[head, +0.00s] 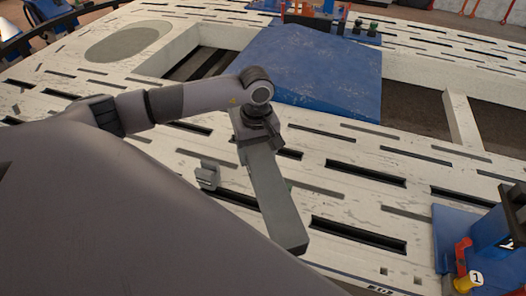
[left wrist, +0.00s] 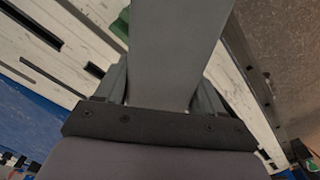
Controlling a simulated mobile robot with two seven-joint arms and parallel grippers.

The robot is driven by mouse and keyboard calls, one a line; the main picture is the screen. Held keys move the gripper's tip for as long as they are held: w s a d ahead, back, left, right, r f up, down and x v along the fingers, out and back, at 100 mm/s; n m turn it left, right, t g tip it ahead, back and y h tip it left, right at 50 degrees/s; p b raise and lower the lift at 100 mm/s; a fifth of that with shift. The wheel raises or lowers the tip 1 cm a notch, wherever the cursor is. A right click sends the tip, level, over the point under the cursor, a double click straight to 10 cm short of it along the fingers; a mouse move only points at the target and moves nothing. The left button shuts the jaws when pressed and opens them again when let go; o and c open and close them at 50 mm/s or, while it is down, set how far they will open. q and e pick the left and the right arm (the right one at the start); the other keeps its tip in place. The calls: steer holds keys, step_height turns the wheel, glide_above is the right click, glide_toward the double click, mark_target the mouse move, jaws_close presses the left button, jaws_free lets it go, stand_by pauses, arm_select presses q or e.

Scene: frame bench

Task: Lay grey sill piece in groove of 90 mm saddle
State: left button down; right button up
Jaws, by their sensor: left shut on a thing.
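My left gripper (head: 260,142) is shut on the long grey sill piece (head: 276,200), near its upper end. The piece slants down to the right, over the pale slotted bench. In the left wrist view the grey sill piece (left wrist: 175,50) runs away from between the fingers (left wrist: 165,92). A small grey block (head: 207,177) stands on the bench left of the piece. A green part, mostly hidden, shows beside the piece in the left wrist view (left wrist: 121,25). I cannot tell which of these is the 90 mm saddle, and no groove is clear. My right gripper is not in view.
The pale bench (head: 350,150) has many dark slots and large openings. A blue sloped panel (head: 320,70) lies behind the gripper. A blue fixture (head: 450,240) with a red-orange lever and a yellow tag marked 1 stands at the right. Small coloured items line the far edge.

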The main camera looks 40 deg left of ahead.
arm_select(q)
steer(key=w+a+f+n+b, duration=0.3)
steer(key=a+f+n+b, duration=0.4)
steer(key=b, duration=0.6)
steer(key=a+n, duration=0.2)
steer(key=n, duration=0.1)
steer(key=shift+w+a+n+b, duration=0.2)
steer(key=shift+n+b, duration=0.1)
steer(key=shift+n, duration=0.1)
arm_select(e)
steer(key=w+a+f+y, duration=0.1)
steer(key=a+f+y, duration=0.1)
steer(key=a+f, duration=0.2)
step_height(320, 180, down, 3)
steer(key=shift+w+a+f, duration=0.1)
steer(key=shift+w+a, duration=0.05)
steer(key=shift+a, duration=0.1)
arm_select(q)
steer(key=shift+r, duration=0.1)
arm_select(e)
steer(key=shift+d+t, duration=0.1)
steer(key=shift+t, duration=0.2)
arm_select(q)
step_height(320, 180, down, 9)
steer(key=b, duration=0.4)
steer(key=shift+r, duration=0.2)
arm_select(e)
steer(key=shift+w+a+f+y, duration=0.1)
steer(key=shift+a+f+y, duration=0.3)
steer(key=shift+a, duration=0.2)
